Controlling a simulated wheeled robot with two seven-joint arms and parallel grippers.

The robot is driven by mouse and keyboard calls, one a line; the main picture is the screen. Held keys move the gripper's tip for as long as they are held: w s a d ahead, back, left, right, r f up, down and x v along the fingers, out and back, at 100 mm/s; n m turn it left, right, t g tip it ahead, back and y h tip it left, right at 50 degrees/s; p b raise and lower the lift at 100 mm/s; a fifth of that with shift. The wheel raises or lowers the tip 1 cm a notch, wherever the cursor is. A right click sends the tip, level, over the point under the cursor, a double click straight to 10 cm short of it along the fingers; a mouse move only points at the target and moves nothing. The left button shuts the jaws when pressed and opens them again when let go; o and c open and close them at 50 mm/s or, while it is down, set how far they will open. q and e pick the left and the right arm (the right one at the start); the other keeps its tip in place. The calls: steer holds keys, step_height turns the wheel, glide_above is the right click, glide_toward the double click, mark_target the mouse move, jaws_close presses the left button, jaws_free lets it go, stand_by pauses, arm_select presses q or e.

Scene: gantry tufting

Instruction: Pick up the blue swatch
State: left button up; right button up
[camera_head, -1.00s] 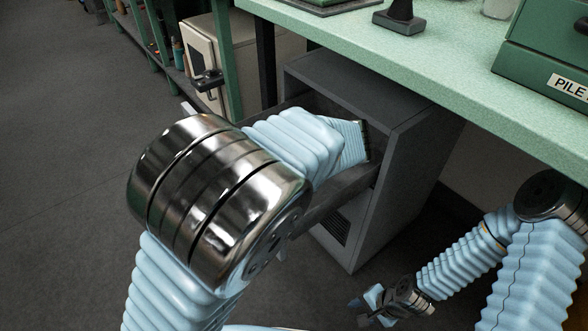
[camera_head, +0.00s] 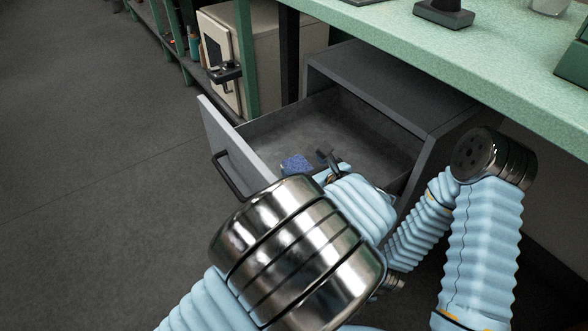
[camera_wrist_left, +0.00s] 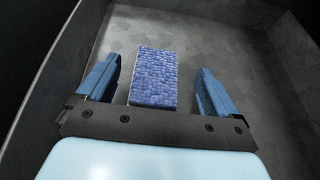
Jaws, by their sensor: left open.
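The blue swatch (camera_head: 297,165) lies on the floor of the open grey drawer (camera_head: 262,130), near the drawer's front panel. My left gripper (camera_head: 328,165) is inside the drawer just right of the swatch in the head view, partly hidden by my own wrist. In the left wrist view, the swatch (camera_wrist_left: 154,72) shows as a textured blue block between the two spread blue fingers of the left gripper (camera_wrist_left: 158,78). The gripper is open, with a gap on each side of the swatch. My right gripper is hidden behind my left arm in the head view.
The drawer's front panel with its dark handle (camera_head: 228,176) stands pulled out from the grey cabinet (camera_head: 395,85). The green bench top (camera_head: 450,45) overhangs the cabinet. A pale cabinet (camera_head: 222,55) stands behind. The floor at left is clear.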

mark_target(294, 159)
arm_select(q)
steer(key=x, duration=0.5)
steer(key=shift+s+a, duration=0.1)
steer(key=shift+a, duration=0.05)
steer(key=shift+c, duration=0.2)
steer(key=shift+r, duration=0.1)
steer(key=c, duration=1)
